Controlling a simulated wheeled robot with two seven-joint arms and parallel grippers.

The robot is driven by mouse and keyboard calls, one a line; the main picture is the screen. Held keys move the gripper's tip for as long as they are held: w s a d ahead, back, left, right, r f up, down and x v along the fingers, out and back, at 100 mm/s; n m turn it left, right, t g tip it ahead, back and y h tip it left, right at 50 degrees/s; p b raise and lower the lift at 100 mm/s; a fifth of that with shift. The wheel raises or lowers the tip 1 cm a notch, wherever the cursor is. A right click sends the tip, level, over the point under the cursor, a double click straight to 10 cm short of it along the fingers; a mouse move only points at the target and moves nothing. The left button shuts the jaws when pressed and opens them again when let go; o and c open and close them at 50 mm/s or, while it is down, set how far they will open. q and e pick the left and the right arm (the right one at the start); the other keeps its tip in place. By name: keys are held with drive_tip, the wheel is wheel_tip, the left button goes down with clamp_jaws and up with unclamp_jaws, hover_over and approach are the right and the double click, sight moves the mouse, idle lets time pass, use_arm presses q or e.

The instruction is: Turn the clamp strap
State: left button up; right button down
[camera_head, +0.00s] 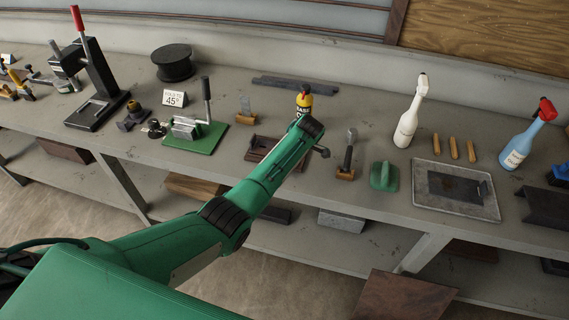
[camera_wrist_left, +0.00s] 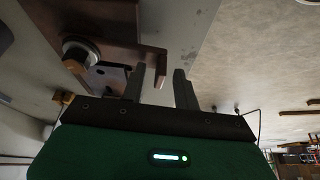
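The brown fixture plate (camera_head: 258,143) lies on the bench, partly hidden behind my left forearm in the head view. In the left wrist view, this brown plate (camera_wrist_left: 121,18) carries a round metal knob or post (camera_wrist_left: 80,50) and a dark grey strap-like piece with a hole (camera_wrist_left: 104,79), which looks like the clamp strap. My left gripper (camera_wrist_left: 159,84) is open, its two fingers apart with a clear gap. The strap's end appears close to the left-hand finger; I cannot tell whether they touch. In the head view my wrist mostly hides the gripper. My right gripper is not in view.
A clamp tool on a brown block (camera_head: 347,158), a green block (camera_head: 384,176) and a metal tray (camera_head: 430,206) lie right of my arm.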

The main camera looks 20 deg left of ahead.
use_arm(q)
drive_tip(key=b+v, duration=0.3)
drive_tip(key=v, duration=1.1)
drive_tip(key=shift+a+f, duration=0.1)
drive_tip(key=shift+f, duration=0.05)
